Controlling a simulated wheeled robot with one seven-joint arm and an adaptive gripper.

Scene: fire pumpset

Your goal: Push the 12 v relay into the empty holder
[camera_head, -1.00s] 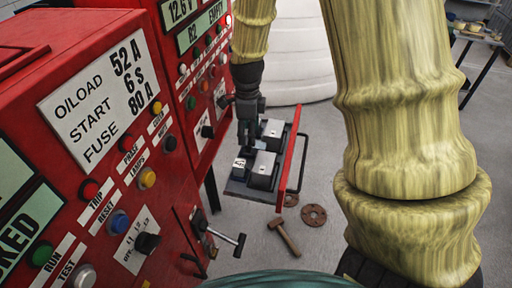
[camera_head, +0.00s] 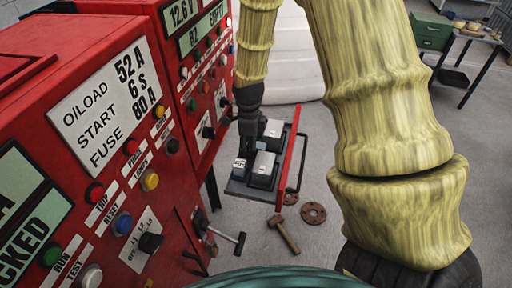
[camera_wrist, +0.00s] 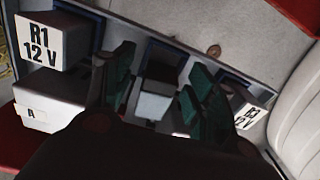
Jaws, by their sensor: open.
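In the wrist view my gripper (camera_wrist: 160,88) is open, its two green-padded fingers on either side of a pale grey block (camera_wrist: 152,102). I cannot tell whether they touch it. A dark square recess (camera_wrist: 165,56) shows just beyond that block. A white relay marked R1 12 V (camera_wrist: 48,42) stands at the left, and one marked R3 12 V (camera_wrist: 246,112) at the right. In the head view my gripper (camera_head: 249,146) is down among the blocks on the tray (camera_head: 240,188). A small labelled block (camera_head: 240,164) stands at its left. The gripper's body hides part of the wrist view.
A larger grey-topped block (camera_head: 264,163) and another block (camera_head: 273,129) stand on the tray, with a red panel (camera_head: 292,152) along its right side. Red control cabinets (camera_head: 110,130) stand close at the left.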

